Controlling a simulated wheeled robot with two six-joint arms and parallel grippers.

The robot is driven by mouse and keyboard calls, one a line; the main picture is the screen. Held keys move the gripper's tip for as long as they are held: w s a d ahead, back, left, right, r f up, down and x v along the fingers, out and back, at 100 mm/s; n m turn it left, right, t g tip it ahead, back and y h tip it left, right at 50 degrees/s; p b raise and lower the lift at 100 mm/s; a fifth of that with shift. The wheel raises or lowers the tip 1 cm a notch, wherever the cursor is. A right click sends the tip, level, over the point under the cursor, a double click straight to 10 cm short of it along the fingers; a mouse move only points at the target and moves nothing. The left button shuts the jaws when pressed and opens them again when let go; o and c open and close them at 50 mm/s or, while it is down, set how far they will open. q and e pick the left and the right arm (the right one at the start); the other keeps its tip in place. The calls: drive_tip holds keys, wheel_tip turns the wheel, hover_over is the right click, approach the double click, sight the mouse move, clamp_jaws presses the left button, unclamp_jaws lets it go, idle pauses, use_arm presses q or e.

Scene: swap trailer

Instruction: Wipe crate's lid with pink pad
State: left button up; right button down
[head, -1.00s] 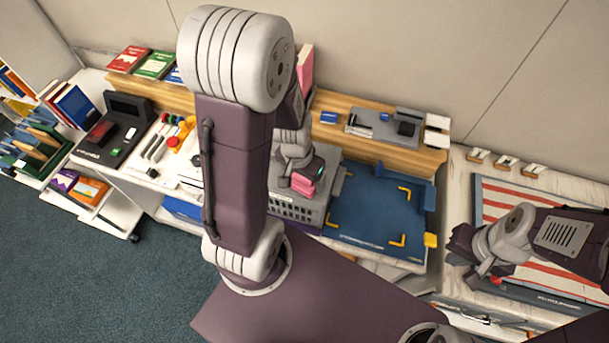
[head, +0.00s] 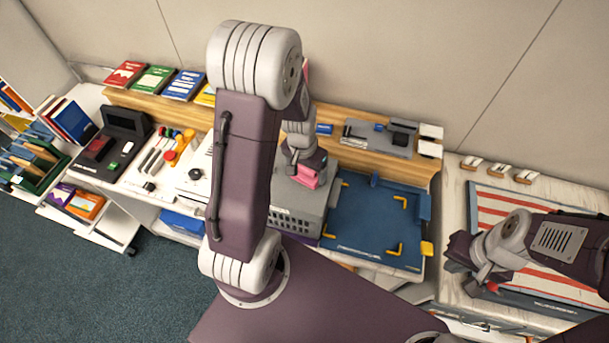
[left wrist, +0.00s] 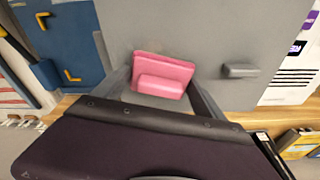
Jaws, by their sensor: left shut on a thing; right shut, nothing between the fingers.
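The pink pad (head: 306,178) is held in my left gripper (head: 303,170), low over the grey crate (head: 297,222). In the left wrist view the pink pad (left wrist: 162,74) sits between the two fingers, against or just above the flat grey lid (left wrist: 180,25); I cannot tell if it touches. A small grey handle (left wrist: 240,71) stands on the lid beside the pad. My left arm hides the crate's left part in the head view. My right gripper (head: 470,270) is shut and empty over the striped mat at the right.
A blue mat with yellow corner marks (head: 365,222) lies right of the crate. Behind is a wooden shelf (head: 345,160) with a grey tray (head: 380,137). A white panel with tools (head: 160,160) and a black device (head: 110,140) are at the left.

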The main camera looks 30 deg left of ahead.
use_arm(q)
drive_tip(key=shift+w+a, duration=0.15)
drive_tip(key=shift+w, duration=0.4)
drive_tip(key=shift+w+a+p, duration=0.2)
drive_tip(key=shift+w+p, duration=0.05)
drive_tip(key=shift+w, duration=0.5)
drive_tip(key=shift+w+a+p, duration=0.15)
drive_tip(key=shift+w+p, duration=0.1)
drive_tip(key=shift+w, duration=0.45)
drive_tip(key=shift+s+d+f, duration=0.1)
drive_tip(key=shift+s, duration=0.05)
drive_tip(key=shift+s+d+b, duration=0.15)
drive_tip(key=shift+s+d, duration=0.05)
drive_tip(key=shift+s, duration=0.5)
drive_tip(key=shift+s+d+b, duration=0.15)
drive_tip(key=shift+s+d, duration=0.05)
drive_tip(key=shift+s, duration=0.9)
